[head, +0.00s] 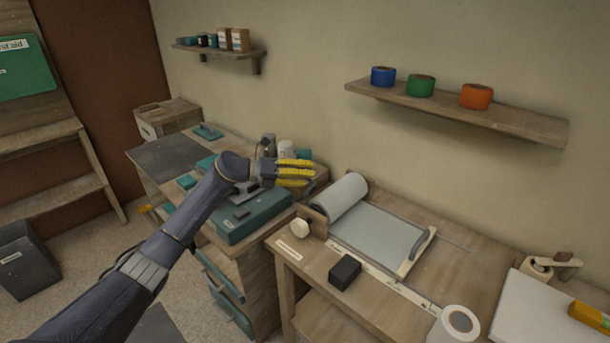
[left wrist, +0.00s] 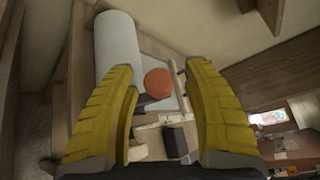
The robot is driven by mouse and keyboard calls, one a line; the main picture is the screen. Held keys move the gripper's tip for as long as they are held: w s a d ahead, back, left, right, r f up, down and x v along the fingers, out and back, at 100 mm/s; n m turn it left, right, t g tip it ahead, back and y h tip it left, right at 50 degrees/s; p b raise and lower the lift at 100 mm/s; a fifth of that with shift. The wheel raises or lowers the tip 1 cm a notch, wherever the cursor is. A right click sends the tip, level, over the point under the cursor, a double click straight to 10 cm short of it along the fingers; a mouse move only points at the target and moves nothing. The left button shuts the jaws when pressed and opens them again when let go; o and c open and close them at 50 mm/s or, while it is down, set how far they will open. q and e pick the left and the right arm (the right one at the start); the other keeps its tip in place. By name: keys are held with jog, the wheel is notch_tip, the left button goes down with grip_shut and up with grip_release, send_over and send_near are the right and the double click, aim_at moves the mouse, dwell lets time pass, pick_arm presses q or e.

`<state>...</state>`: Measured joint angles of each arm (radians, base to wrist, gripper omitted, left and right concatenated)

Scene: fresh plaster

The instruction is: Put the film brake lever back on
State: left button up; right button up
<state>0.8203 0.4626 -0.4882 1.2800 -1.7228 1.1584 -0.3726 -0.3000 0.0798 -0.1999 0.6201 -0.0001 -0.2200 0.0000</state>
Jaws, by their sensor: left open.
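The film roll (head: 343,195) lies at the back left of the wooden bench, with pale film (head: 380,235) drawn out from it. A cream round knob (head: 300,228) sits by the roll's near end. A grey curved handle (head: 423,243) stands at the film's right edge. I cannot tell which part is the brake lever. My left gripper (head: 296,172), yellow-fingered, is open above and left of the roll. In the left wrist view the roll (left wrist: 118,50) shows beyond the spread fingers, and an orange-red disc (left wrist: 158,83) appears between them; I cannot tell what it belongs to.
A black block (head: 345,272) and a white roll (head: 459,325) are on the bench. A teal case (head: 252,215) is on the left cabinet, below my arm. A wall shelf (head: 455,112) holds blue, green and orange tape rolls. The bench's front middle is partly clear.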

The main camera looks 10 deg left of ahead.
pick_arm(q)
jog(key=shift+c, duration=0.5)
grip_shut()
